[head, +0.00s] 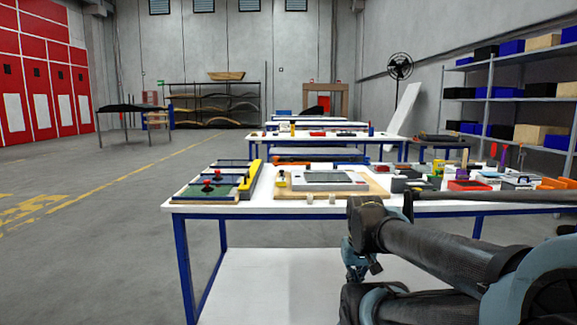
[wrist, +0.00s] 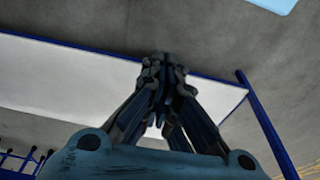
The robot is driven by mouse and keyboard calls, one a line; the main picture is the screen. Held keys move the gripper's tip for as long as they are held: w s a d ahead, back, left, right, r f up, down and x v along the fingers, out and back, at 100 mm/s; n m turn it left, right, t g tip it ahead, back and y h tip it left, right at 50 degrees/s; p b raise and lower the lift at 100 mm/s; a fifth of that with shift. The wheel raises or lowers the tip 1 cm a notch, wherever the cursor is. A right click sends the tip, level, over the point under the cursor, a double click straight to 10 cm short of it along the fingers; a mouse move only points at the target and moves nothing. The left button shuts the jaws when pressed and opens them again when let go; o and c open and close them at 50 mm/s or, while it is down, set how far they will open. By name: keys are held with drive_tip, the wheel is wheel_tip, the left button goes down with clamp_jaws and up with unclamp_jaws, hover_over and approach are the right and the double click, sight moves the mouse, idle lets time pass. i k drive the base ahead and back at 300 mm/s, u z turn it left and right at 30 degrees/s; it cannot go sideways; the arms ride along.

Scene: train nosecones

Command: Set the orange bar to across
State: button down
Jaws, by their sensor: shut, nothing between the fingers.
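My gripper (wrist: 163,62) is shut and empty in the wrist view, its fingertips meeting over the white board edge. In the head view my arm reaches in from the right and its end hangs in front of the workbench (head: 260,203), apart from the things on it. I see no clear orange bar setting. An orange strip (head: 292,159) lies behind the grey-framed panel (head: 322,177), and orange blocks (head: 555,184) sit at the right end. I cannot tell which orange part is the bar or how it is turned.
Green boards (head: 205,190) with red knobs and a yellow bar (head: 250,180) stand at the bench's left. A red tray (head: 468,186) and several small items crowd the right. Blue legs (head: 186,265) and a low white shelf (head: 270,285) lie below.

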sight(291, 163)
drive_tip(key=z, duration=1.9)
drive_tip(key=k, duration=0.65)
drive_tip(key=u, duration=1.9)
drive_tip(key=i, duration=0.95)
